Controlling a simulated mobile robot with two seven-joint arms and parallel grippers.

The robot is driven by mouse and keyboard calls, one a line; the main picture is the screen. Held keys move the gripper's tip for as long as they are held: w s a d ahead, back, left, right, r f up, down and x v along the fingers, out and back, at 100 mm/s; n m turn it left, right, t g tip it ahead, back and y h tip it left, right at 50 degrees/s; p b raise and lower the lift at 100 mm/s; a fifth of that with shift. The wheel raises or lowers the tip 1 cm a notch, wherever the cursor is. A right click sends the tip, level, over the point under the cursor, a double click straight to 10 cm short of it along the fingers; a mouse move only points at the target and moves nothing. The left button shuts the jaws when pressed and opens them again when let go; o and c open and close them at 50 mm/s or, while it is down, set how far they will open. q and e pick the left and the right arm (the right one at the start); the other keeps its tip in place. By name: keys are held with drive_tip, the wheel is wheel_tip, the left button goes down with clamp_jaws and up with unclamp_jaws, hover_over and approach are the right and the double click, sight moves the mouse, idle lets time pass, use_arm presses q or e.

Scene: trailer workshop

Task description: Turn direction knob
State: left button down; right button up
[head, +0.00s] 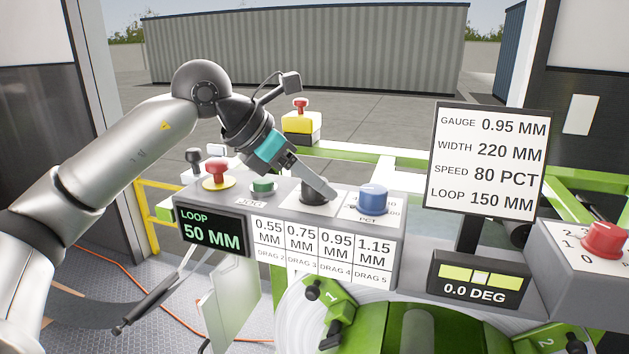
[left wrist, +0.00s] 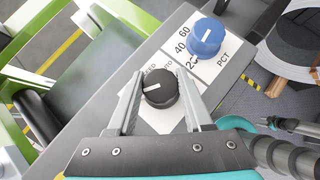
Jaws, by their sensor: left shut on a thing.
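The black knob (head: 314,196) with a white pointer line sits on the grey control panel (head: 408,238), on a white label plate. In the left wrist view the knob (left wrist: 160,90) stands between my two fingers, its line pointing left. The lettering beside it is partly covered. My left gripper (head: 327,190) reaches down from the upper left and is shut on the black knob; it also shows in the left wrist view (left wrist: 160,80).
A blue knob (head: 372,199) marked PCT is close on the right. A red mushroom button (head: 216,173) and a green button (head: 263,186) are on the left. A display (head: 212,231) reads LOOP 50 MM. A sign (head: 487,160) lists LOOP 150 MM. A red knob (head: 605,239) is far right.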

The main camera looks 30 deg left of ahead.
idle(0.4)
use_arm(q)
drive_tip(key=shift+c, duration=1.5)
unclamp_jaws()
drive_tip(key=v, duration=1.5)
drive_tip(key=shift+r, duration=0.1)
